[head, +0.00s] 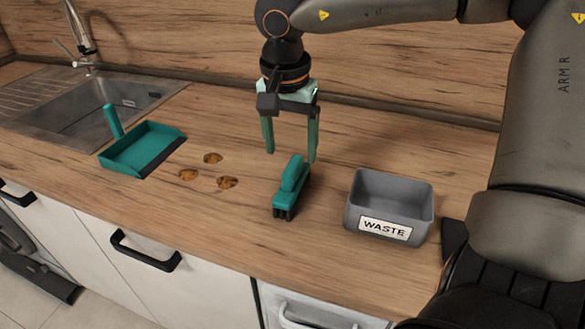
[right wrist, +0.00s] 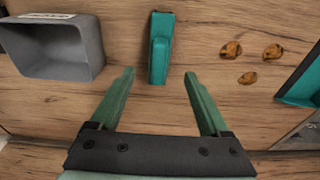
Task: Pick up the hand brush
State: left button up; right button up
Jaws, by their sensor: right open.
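The hand brush (head: 290,187) is teal with dark bristles and stands bristles down on the wooden counter, left of the grey bin. My right gripper (head: 290,156) is open and empty, fingers pointing down, above the counter and just behind the brush. In the right wrist view the brush (right wrist: 161,48) lies beyond the fingertips, roughly in line with the gap between the open fingers (right wrist: 159,74). The fingers do not touch it there. My left gripper is not in view.
A grey bin (head: 353,214) labelled WASTE stands right of the brush. Several brown crumbs (head: 213,158) lie to the left, and a teal dustpan (head: 124,163) lies beyond them near the sink (head: 75,118). The wooden splashback rises behind the arm.

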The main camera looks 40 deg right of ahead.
aim_at(292, 165)
jog(key=f, duration=0.7)
jog(key=shift+w+d, duration=0.1)
jog(key=shift+d, duration=0.25)
grip_shut()
dwell(0.3)
